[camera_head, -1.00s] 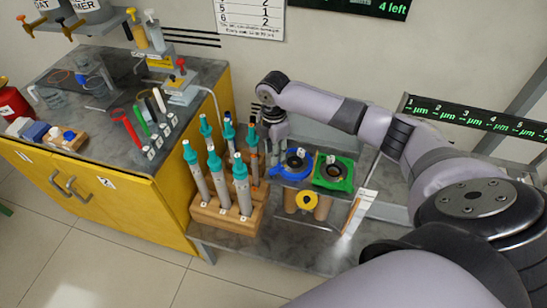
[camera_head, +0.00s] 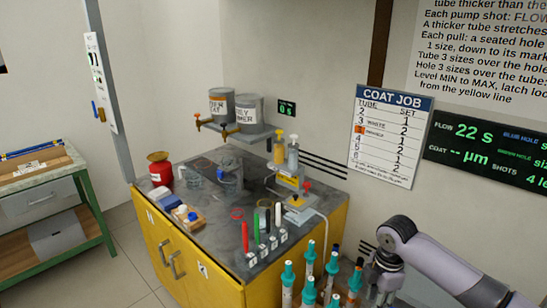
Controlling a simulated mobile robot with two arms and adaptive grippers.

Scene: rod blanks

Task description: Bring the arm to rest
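My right arm (camera_head: 440,262) comes in from the lower right of the head view. Its wrist is bent downward, and the gripper end (camera_head: 385,285) is low near the bottom edge, beside the teal-capped rods (camera_head: 309,262). The fingers are not clearly seen, so I cannot tell whether they are open or shut or hold anything. The teal-capped rods stand upright at the bottom, with their wooden rack out of view. My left gripper is not in view.
A yellow cabinet (camera_head: 205,277) with a dark top carries several coloured tubes, a red container (camera_head: 160,170) and a small pump stand (camera_head: 290,180). Two grey tanks (camera_head: 235,110) hang on the wall shelf. A green-framed bench (camera_head: 45,262) stands at the left. A job chart (camera_head: 390,135) hangs behind.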

